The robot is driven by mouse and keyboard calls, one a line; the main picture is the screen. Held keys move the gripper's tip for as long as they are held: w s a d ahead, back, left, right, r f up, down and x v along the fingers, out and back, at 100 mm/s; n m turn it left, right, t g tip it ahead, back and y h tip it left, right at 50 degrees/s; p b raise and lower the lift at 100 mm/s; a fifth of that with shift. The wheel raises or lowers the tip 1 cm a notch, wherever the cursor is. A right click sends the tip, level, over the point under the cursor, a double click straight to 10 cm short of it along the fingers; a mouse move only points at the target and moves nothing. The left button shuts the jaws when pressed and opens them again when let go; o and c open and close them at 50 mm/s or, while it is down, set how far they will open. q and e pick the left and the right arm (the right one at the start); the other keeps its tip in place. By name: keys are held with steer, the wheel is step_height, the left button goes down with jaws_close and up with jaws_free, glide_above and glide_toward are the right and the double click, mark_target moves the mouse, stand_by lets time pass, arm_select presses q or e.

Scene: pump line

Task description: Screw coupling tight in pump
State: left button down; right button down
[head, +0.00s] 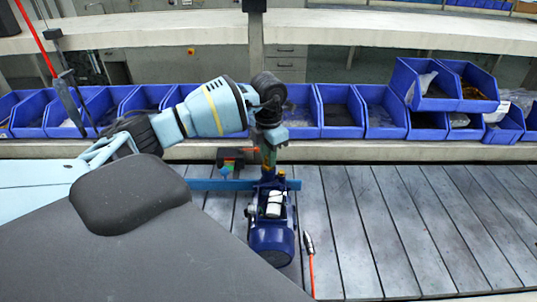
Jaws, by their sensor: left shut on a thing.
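The blue pump (272,240) lies on the slatted line in the middle of the head view, with a white box-like part on top. My left arm reaches in from the left and bends down at the wrist. My left gripper (268,165) points down at the pump's far end, by a blue bar. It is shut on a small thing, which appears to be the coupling. The fingers mostly hide it, so I cannot tell how deep it sits in the pump. My right gripper is not in view.
A tool on a red hose (309,246) is close to the pump's right. A black and red item (231,158) is left of my gripper. Blue bins (341,110) line the back, some stacked at right. The slatted surface (400,230) is clear at right.

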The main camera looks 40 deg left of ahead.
arm_select(q)
steer(key=shift+f+m+b, duration=0.15)
steer(key=shift+m+b, duration=0.15)
steer(key=shift+m, duration=1.4)
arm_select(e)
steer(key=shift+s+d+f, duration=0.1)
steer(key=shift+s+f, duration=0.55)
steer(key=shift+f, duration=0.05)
arm_select(q)
steer(key=shift+m+b, duration=0.4)
steer(key=shift+m, duration=1.3)
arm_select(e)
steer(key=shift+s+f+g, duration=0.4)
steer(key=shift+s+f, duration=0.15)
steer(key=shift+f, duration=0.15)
arm_select(q)
steer(key=shift+m+b, duration=0.35)
steer(key=shift+m, duration=1.35)
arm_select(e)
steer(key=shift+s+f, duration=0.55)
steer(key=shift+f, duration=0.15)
